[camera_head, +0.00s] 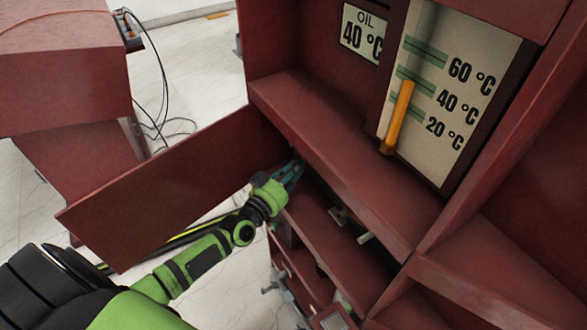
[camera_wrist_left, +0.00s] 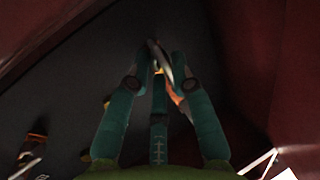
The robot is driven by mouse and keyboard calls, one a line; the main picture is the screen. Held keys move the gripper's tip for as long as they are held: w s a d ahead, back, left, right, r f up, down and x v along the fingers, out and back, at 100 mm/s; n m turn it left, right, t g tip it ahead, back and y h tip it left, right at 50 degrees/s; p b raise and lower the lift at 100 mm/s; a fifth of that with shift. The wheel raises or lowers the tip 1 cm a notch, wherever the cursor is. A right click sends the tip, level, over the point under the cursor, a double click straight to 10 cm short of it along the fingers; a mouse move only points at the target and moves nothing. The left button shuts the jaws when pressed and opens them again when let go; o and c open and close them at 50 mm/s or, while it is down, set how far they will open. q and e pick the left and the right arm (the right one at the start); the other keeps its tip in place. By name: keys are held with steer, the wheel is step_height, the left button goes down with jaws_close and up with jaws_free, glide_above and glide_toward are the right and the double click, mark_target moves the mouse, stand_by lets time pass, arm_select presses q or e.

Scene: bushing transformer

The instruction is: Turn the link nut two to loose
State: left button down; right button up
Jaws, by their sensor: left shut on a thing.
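My left gripper (camera_head: 293,172) reaches in from the left, past the open red door panel, to the dark opening under the red ledge. In the left wrist view its teal fingers (camera_wrist_left: 160,80) are closed together on a small, shiny metal piece (camera_wrist_left: 156,50). This looks like a link nut, but the picture is too dark to tell which one. An orange bit shows between the fingertips. In the head view the fingertips are partly hidden by the cabinet edge, and the held piece cannot be seen. My right gripper is not in view.
The red ledge (camera_head: 340,150) lies just above the gripper, below a temperature gauge (camera_head: 450,100) with a yellow pointer. A pale knob (camera_head: 366,238) sticks out at the lower right. Black cables lie on the floor behind.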

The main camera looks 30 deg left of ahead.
arm_select(q)
steer(key=shift+w+r, duration=0.1)
steer(key=shift+r, duration=0.3)
steer(key=shift+a+f, duration=0.1)
steer(key=c, duration=1.1)
jaws_free()
steer(key=shift+f, duration=0.1)
steer(key=shift+s+f, duration=0.1)
steer(key=shift+s, duration=0.35)
steer(key=s+a, duration=0.1)
steer(key=s, duration=1)
steer(key=shift+a+r, duration=0.25)
steer(key=shift+a, duration=0.05)
